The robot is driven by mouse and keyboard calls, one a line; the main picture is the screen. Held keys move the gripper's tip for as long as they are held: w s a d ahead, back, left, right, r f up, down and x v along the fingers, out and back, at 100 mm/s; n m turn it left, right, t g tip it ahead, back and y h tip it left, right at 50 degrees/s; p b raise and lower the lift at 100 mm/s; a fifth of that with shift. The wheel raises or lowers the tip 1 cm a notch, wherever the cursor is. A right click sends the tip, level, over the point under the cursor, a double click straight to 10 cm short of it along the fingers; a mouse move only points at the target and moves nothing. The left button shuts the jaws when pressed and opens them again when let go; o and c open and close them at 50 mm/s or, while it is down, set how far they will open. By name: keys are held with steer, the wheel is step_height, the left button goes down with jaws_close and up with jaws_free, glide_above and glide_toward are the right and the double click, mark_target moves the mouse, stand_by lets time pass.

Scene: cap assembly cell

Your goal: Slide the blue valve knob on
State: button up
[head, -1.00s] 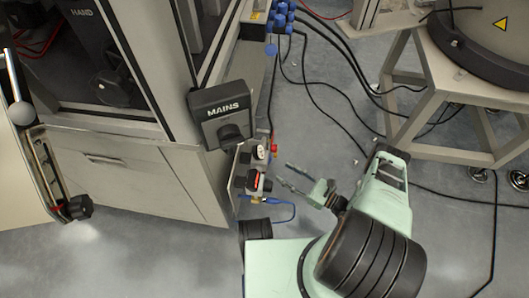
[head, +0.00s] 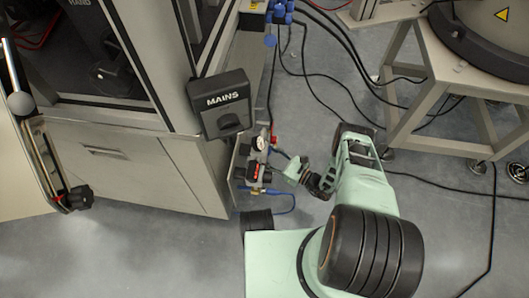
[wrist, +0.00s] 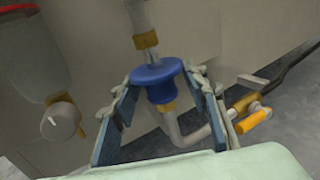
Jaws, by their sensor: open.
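The blue valve knob (wrist: 158,82) shows in the wrist view as a flanged collar around the line, between a silver stem (wrist: 143,30) above and a brass fitting (wrist: 167,106) below. My gripper (wrist: 164,77) is open, with one finger on each side of the knob. A gap seems to show on both sides, but contact at the tips is hard to judge. In the head view my gripper (head: 284,170) is at the small panel below the mains box. The knob cannot be made out clearly there.
A pressure gauge (head: 259,143) and a red-marked regulator (head: 258,172) are close to my gripper. The mains switch box (head: 221,105) juts out above. A bent pipe (wrist: 192,134) and brass valve (wrist: 252,120) are near the right finger. Cables cross the floor behind.

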jaws_close()
stand_by(0.3)
steer(key=shift+d+r, duration=0.15)
steer(key=shift+r, duration=1.1)
jaws_free()
